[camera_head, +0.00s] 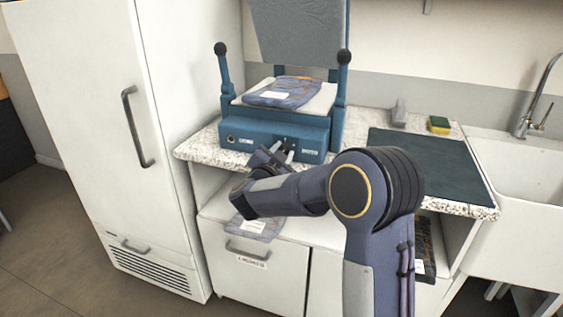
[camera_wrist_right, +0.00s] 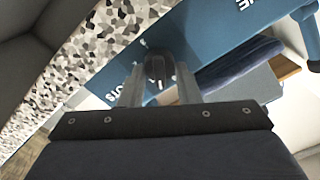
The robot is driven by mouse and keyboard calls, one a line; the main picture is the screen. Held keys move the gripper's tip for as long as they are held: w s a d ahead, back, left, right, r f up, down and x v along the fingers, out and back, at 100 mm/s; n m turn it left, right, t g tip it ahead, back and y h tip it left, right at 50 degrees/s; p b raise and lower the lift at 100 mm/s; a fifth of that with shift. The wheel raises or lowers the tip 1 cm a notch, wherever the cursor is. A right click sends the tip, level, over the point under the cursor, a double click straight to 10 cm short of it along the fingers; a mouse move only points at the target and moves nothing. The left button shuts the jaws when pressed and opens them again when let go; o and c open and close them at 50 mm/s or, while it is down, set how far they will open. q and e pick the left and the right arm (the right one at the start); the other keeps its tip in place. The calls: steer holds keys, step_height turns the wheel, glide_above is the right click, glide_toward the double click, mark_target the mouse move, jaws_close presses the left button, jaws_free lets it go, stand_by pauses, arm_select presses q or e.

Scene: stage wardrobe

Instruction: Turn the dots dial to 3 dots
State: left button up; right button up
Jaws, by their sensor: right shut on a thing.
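The dots dial (camera_wrist_right: 157,68) is a small dark knob on the front of a blue press (camera_head: 262,138). The letters "OTS" show beside it in the right wrist view. My right gripper (camera_wrist_right: 160,80) is shut on the dial, with one finger on each side of it. In the head view my right gripper (camera_head: 284,150) reaches the middle of the press front, and its fingers partly cover the dial. Which dot the dial points at cannot be read. My left gripper is not in view.
Folded cloth (camera_head: 283,92) lies on the white bed of the press, under a raised grey plate (camera_head: 303,32). A dark mat (camera_head: 425,160), a yellow-green sponge (camera_head: 439,124) and a sink are to the right. A white fridge (camera_head: 95,120) stands left.

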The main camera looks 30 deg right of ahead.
steer(key=m+b, duration=0.4)
steer(key=m, duration=0.1)
steer(key=f+m+b, duration=0.1)
steer(key=m+b, duration=0.3)
steer(key=b, duration=0.1)
steer(key=m+b, duration=0.4)
steer(key=m, duration=0.1)
steer(key=shift+s+d+f+m+b, duration=0.1)
steer(key=shift+f+m+b, duration=0.05)
steer(key=shift+m+b, duration=1)
steer(key=shift+m, duration=0.05)
steer(key=m+b, duration=0.3)
steer(key=shift+f+m, duration=0.1)
steer(key=shift+m, duration=0.2)
steer(key=m+b, duration=0.4)
steer(key=shift+m, duration=0.3)
steer(key=shift+w+m+b, duration=0.2)
steer(key=shift+m+b, duration=0.55)
steer(key=shift+m, duration=0.45)
steer(key=shift+a+m+b, duration=0.2)
steer(key=shift+m+b, duration=0.3)
steer(key=shift+m, duration=0.6)
steer(key=o, duration=1)
steer(key=shift+c, duration=0.2)
